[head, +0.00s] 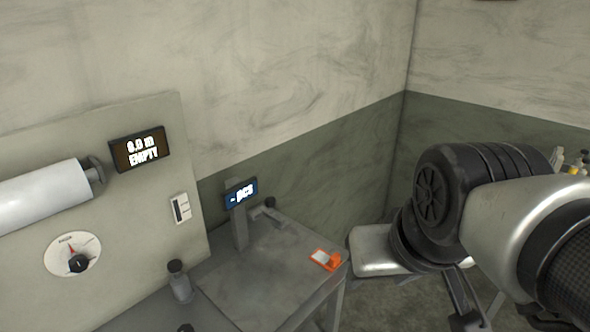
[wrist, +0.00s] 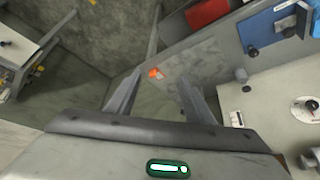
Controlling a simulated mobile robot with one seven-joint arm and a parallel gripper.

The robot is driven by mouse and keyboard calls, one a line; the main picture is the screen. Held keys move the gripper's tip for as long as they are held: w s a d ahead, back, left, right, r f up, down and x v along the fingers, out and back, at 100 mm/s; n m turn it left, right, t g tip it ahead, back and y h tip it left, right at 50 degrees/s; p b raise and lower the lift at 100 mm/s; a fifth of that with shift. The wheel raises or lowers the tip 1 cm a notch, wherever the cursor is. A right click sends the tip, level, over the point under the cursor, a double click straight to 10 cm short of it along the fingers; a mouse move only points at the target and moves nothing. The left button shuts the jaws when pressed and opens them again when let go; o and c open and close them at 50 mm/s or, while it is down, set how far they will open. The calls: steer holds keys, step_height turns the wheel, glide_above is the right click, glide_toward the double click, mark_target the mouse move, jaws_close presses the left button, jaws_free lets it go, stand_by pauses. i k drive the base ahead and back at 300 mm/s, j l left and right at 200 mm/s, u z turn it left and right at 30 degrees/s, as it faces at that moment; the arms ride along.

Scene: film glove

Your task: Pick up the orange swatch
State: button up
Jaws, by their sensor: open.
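The orange swatch (head: 325,259), with a pale patch on it, lies flat near the right corner of the grey table (head: 232,283) in the head view. In the wrist view the small orange swatch (wrist: 154,73) shows beyond the fingertips, in the gap between them. My gripper (wrist: 160,78) is open and empty, with its two fingers apart. It is some way off from the swatch. In the head view my arm fills the right side, and the fingers cannot be made out clearly.
A post with a blue display (head: 241,193) stands at the table's back, beside a small grey fixture (head: 265,212). A dark-topped knob (head: 178,280) stands left of the table.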

mark_target(329, 262)
steer(key=u, duration=0.4)
steer(key=l+u, duration=0.1)
steer(key=u, duration=0.25)
steer(key=l+u, duration=0.1)
steer(key=u, duration=0.3)
steer(key=i+l+u, duration=0.1)
steer(key=u, duration=0.25)
steer(key=l, duration=1.9)
steer(key=i, duration=0.05)
